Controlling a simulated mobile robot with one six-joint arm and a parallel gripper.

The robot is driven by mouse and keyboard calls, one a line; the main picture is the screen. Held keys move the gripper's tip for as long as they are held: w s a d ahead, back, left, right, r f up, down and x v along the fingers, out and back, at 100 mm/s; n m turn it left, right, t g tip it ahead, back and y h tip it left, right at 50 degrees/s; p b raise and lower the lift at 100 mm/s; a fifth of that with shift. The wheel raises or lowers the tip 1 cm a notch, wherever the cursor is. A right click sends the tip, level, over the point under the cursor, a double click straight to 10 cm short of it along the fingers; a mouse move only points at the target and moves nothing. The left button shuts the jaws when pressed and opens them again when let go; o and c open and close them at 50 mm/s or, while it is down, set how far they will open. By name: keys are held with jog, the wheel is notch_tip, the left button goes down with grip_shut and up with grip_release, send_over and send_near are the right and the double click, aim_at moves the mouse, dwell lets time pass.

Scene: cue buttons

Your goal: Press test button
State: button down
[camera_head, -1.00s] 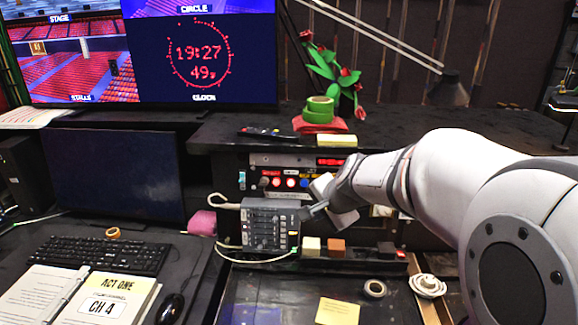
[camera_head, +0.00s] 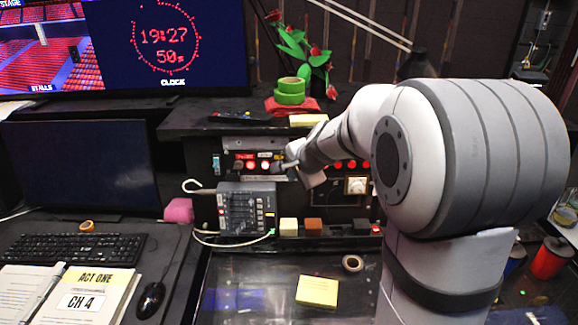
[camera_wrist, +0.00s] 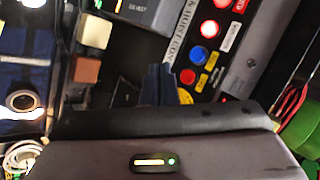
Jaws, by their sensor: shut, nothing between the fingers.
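In the wrist view my shut, empty gripper (camera_wrist: 159,72) shows as dark fingers left of the buttons. I cannot read which is the test button, nor tell whether the fingertips touch the panel.
A grey control box (camera_head: 246,209) with a cable stands below the panel. Pale and brown blocks (camera_head: 314,226) sit on a ledge to its right. A shelf above holds green tape (camera_head: 290,91) and red flowers. A keyboard (camera_head: 72,247) and mouse lie left.

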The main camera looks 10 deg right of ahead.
jog(key=shift+w+d+f, duration=0.15)
jog(key=shift+w+d, duration=0.05)
jog(key=shift+w, duration=0.7)
jog(key=shift+w+d+f, duration=0.1)
jog(key=shift+w+d, duration=0.05)
jog(key=shift+w, duration=0.75)
dwell(0.7)
jog(key=shift+w+d+f, duration=0.1)
jog(key=shift+w, duration=0.25)
jog(key=shift+w, duration=0.4)
dwell(0.5)
jog(key=shift+s, duration=0.8)
jog(key=shift+s+a+r+b, duration=0.15)
jog(key=shift+s+a, duration=0.05)
jog(key=shift+s, duration=0.6)
jog(key=shift+s+a+r+b, duration=0.15)
jog(key=shift+s+a, duration=0.05)
jog(key=shift+s, duration=0.65)
jog(key=shift+s+a+r+b, duration=0.15)
jog(key=shift+s+a, duration=0.05)
jog(key=shift+s, duration=0.6)
